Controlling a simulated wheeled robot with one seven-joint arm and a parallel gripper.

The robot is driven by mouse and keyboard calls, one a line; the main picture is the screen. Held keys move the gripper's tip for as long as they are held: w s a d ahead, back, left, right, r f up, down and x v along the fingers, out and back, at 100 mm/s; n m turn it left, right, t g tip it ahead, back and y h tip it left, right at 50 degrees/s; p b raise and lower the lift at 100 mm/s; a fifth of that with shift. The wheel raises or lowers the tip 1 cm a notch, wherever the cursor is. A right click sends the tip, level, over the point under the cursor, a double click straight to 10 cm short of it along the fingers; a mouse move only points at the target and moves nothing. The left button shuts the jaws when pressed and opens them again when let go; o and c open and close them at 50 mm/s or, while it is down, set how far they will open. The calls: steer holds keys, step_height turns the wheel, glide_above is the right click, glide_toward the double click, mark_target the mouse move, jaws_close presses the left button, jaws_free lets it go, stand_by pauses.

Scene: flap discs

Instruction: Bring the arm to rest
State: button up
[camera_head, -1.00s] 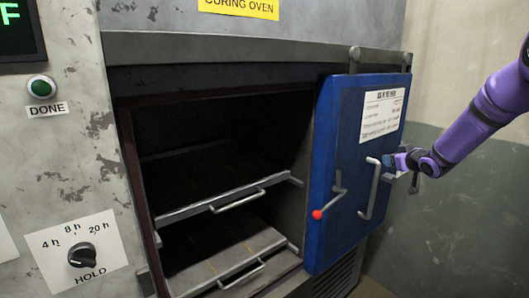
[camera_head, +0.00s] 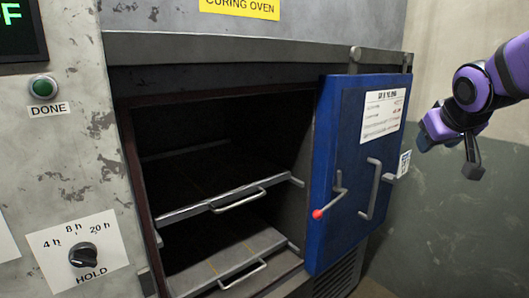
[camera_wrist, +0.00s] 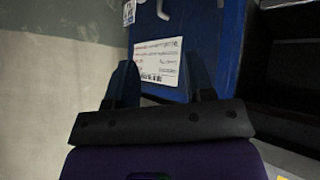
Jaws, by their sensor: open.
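My gripper (camera_head: 426,138) is at the end of my purple arm, on the right of the head view. It is in the air to the right of the blue oven door (camera_head: 335,235), apart from the door handle (camera_head: 370,190). In the wrist view my gripper (camera_wrist: 162,78) shows two dark fingers spread wide, with nothing between them. Beyond them are the blue door (camera_wrist: 218,40), its printed sheet (camera_wrist: 158,60) and part of a grey handle (camera_wrist: 167,8).
The curing oven (camera_head: 230,45) stands open, its door to the right of the opening. Shelves with pull handles (camera_head: 238,200) show inside, with no discs visible on them. A red-tipped lever (camera_head: 318,213) sticks out from the door. A wall (camera_head: 450,230) is behind my arm.

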steer(key=s+a+f+g+y, duration=0.1)
steer(key=s+a, duration=0.1)
steer(key=s, duration=0.9)
steer(key=s+a+f+g+y, duration=0.1)
steer(key=s+a+f+g, duration=0.1)
steer(key=s, duration=0.9)
steer(key=shift+a+m, duration=0.3)
steer(key=shift+a, duration=0.55)
